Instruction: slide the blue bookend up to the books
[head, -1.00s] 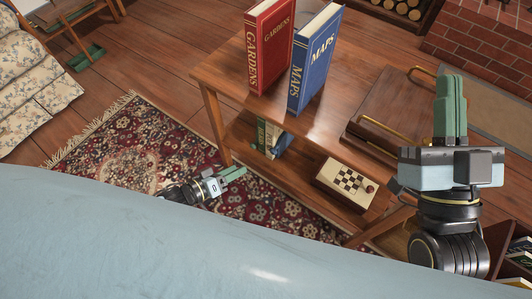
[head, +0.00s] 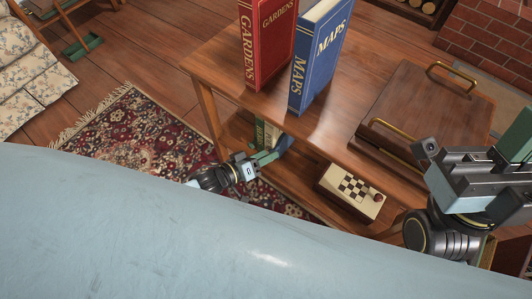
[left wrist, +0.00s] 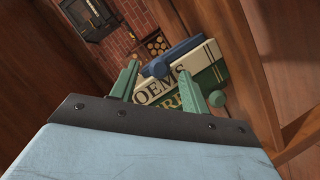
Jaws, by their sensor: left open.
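The blue bookend (left wrist: 178,56) shows in the left wrist view just beyond a cream book marked POEMS (left wrist: 205,62). I cannot tell whether they touch. A green book (left wrist: 205,82) is beside the cream one. In the head view the bookend (head: 284,144) is a small blue shape on the lower shelf, to the right of the books (head: 266,134), partly hidden by the tabletop and gripper. My left gripper (head: 265,158) is open at the shelf's front; in its wrist view (left wrist: 160,86) the fingers are apart, before the books and bookend. My right gripper (head: 508,148) is raised at the right, partly cut off.
A red GARDENS book (head: 266,45) and a blue MAPS book (head: 318,60) stand on the tabletop (head: 225,62). A patterned rug (head: 130,135) lies left.

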